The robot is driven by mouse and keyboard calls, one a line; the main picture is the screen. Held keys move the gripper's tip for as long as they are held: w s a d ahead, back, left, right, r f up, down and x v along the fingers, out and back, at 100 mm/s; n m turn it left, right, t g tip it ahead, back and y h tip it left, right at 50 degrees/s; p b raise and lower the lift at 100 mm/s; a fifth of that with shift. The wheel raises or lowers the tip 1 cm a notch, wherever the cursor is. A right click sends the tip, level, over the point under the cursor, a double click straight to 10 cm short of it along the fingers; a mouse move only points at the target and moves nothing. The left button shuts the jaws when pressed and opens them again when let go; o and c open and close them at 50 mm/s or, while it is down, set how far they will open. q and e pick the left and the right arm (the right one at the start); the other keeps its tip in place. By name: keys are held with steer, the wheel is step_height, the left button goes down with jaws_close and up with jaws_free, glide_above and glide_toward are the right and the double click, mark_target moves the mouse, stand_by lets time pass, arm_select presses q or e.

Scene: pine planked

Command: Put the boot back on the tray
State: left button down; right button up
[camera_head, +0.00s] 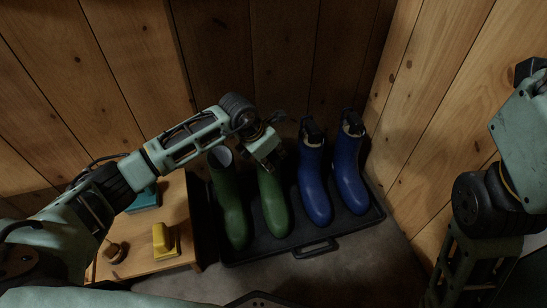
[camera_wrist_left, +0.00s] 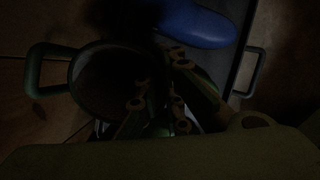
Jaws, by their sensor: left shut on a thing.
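The black tray (camera_head: 345,232) lies on the floor against the wooden walls. Two green boots and two blue boots show upright over it in a row. My left gripper (camera_head: 270,160) is shut on the top of the right-hand green boot (camera_head: 274,205), hiding much of its upper part. In the dark left wrist view, the fingers (camera_wrist_left: 158,100) are at the rim beside the round boot opening (camera_wrist_left: 105,82). The other green boot (camera_head: 232,210) stands just left. I cannot tell whether the held boot's sole touches the tray. My right gripper is out of view.
The blue boots (camera_head: 314,190) and (camera_head: 348,178) stand close on the right. A low wooden bench (camera_head: 178,215) at the left holds a yellow brush-like thing (camera_head: 164,240), a teal box (camera_head: 145,199) and a brown knobbed thing (camera_head: 114,250). Grey floor in front is clear.

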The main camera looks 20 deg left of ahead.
arm_select(q)
steer(key=c, duration=1.9)
jaws_free()
steer(key=shift+c, duration=0.2)
steer(key=shift+o, duration=0.6)
steer(key=shift+f, duration=0.1)
